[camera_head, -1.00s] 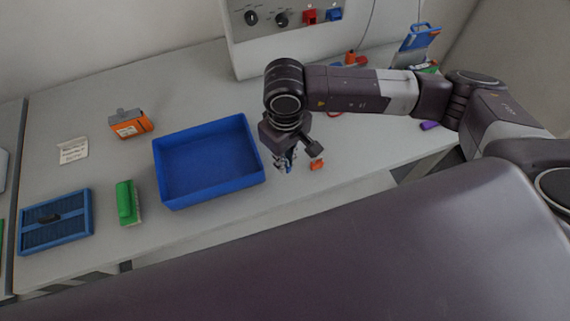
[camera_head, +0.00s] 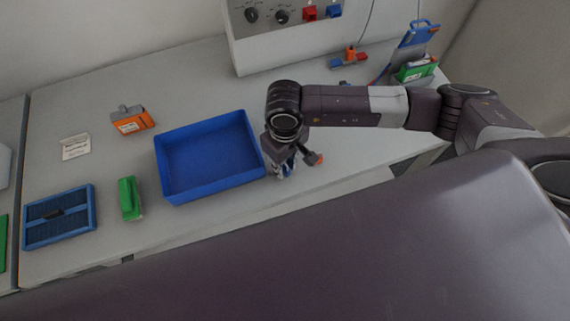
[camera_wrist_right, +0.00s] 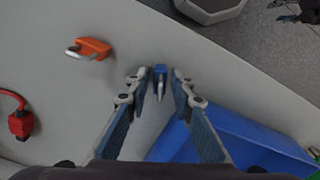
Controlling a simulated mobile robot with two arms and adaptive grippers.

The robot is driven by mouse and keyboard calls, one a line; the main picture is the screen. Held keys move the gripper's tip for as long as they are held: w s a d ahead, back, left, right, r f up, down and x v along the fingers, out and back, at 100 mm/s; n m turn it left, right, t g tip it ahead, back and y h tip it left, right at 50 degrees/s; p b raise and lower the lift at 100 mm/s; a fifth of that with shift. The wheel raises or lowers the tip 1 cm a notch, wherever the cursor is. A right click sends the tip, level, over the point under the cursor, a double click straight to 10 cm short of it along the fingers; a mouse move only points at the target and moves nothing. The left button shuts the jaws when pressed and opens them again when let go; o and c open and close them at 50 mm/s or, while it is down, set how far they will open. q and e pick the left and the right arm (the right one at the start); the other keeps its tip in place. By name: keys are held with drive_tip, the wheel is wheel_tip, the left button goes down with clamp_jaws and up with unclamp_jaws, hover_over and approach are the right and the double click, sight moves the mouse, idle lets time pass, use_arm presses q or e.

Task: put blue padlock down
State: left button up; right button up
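The blue padlock (camera_wrist_right: 160,73) lies on the grey worktop between my right gripper's fingertips in the right wrist view, its metal shackle pointing back toward the palm. My right gripper (camera_wrist_right: 161,75) is open, with a gap on each side of the padlock. In the head view my right gripper (camera_head: 284,172) is low over the worktop, just right of the blue bin; the padlock is too small to make out there.
The blue bin (camera_head: 160,172) stands close to the gripper; its wall also shows in the wrist view (camera_wrist_right: 240,135). An orange padlock (camera_wrist_right: 94,46) lies nearby. A red plug (camera_wrist_right: 20,125) with a cable is farther off. The worktop's front edge is close.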

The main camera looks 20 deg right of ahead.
drive_tip(key=shift+o, duration=0.3)
drive_tip(key=shift+r, duration=0.1)
drive_tip(key=shift+r+p, duration=0.15)
drive_tip(key=shift+p, duration=0.15)
wheel_tip(320, 180, up, 11)
drive_tip(key=b, duration=0.5)
drive_tip(key=shift+r, duration=0.45)
